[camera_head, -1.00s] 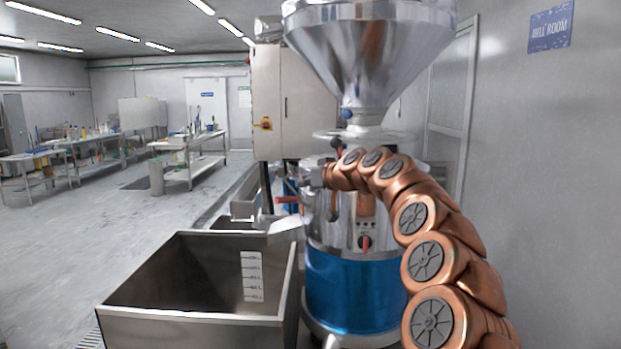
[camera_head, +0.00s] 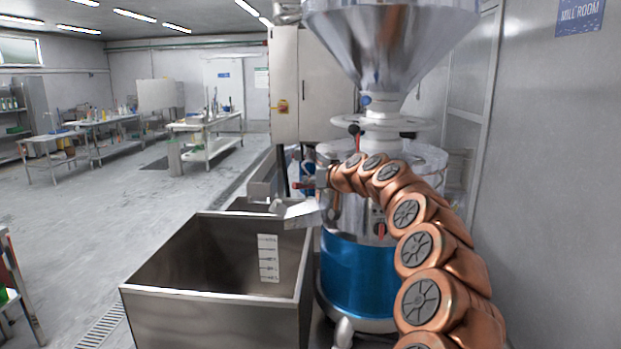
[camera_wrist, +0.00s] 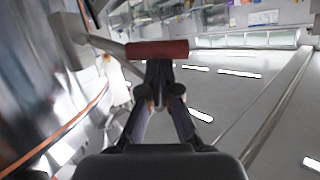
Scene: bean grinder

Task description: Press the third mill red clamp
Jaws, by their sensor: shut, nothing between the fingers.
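The mill (camera_head: 360,280) has a blue lower body and a steel hopper (camera_head: 385,40) on top. A red clamp handle (camera_head: 303,185) sticks out at the mill's left side, above the spout. My gripper (camera_head: 317,181) is right beside this handle, and small in the head view. In the wrist view the red handle (camera_wrist: 157,49) lies crosswise just past the fingertips of my gripper (camera_wrist: 161,92). The fingers are together with nothing between them. I cannot tell whether they touch the handle. My copper-coloured arm covers the mill's right front.
A steel bin (camera_head: 215,270) stands open below the mill's spout (camera_head: 297,212). A grey cabinet (camera_head: 312,85) stands behind the mill. A wall is close on the right. Work tables (camera_head: 205,125) are at the back left, with open floor (camera_head: 70,225) before them.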

